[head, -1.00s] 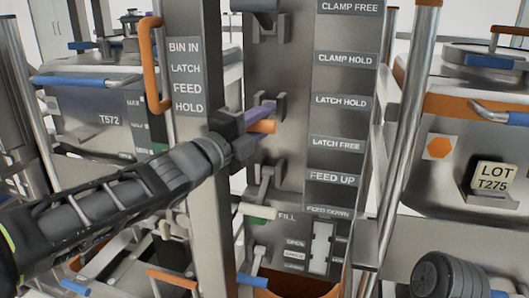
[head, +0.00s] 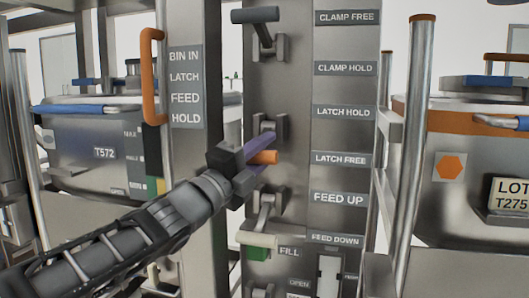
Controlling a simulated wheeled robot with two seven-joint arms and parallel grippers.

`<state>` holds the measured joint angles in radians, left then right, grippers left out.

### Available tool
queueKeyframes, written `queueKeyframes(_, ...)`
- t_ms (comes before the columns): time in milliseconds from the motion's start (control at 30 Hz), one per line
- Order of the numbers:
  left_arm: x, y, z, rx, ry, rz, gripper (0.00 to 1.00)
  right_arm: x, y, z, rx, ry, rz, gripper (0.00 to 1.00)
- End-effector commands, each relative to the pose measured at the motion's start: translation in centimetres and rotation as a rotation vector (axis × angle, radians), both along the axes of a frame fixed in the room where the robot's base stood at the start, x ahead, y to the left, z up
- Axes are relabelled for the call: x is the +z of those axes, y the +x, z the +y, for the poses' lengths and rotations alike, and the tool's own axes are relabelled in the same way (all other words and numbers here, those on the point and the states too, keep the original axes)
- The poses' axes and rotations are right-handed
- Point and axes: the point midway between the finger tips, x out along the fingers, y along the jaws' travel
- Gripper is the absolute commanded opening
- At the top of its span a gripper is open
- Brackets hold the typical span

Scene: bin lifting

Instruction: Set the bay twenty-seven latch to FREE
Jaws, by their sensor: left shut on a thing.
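The latch lever's orange handle (head: 264,157) juts out from the grey panel (head: 340,38), below its bracket (head: 268,128). It is level in the picture with the LATCH FREE label (head: 340,160) and below the LATCH HOLD label (head: 343,112). My left gripper (head: 254,157), with purple fingers, is shut on the orange handle. The gripper hides part of the lever. My right gripper is not in view.
A clamp lever (head: 263,28) sits above and a feed lever (head: 263,212) with a pale handle below. An orange grab handle (head: 149,78) is on the left post. Bins stand on both sides, one marked T572 (head: 105,153). A steel upright (head: 412,120) stands right of the panel.

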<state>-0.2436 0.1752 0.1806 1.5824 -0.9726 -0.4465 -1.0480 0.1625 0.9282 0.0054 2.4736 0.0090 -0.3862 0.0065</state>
Motion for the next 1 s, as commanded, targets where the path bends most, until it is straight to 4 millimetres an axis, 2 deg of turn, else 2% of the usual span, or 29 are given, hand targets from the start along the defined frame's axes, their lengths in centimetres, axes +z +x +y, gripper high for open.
queueKeyframes(333, -0.35, 0.2, 0.04, 0.002, 0.002, 0.007, 0.0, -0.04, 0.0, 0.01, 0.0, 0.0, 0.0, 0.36)
queueKeyframes(367, -0.36, 0.19, 0.05, 0.003, 0.002, 0.007, 0.26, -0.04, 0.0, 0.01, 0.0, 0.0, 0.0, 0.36)
queueKeyframes(600, -0.29, 0.16, 0.03, 0.002, 0.002, 0.006, 0.46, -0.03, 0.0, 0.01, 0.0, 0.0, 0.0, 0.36)
queueKeyframes(1000, -0.48, -0.35, 0.5, 0.002, 0.002, 0.005, 0.47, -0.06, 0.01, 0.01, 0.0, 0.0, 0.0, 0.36)
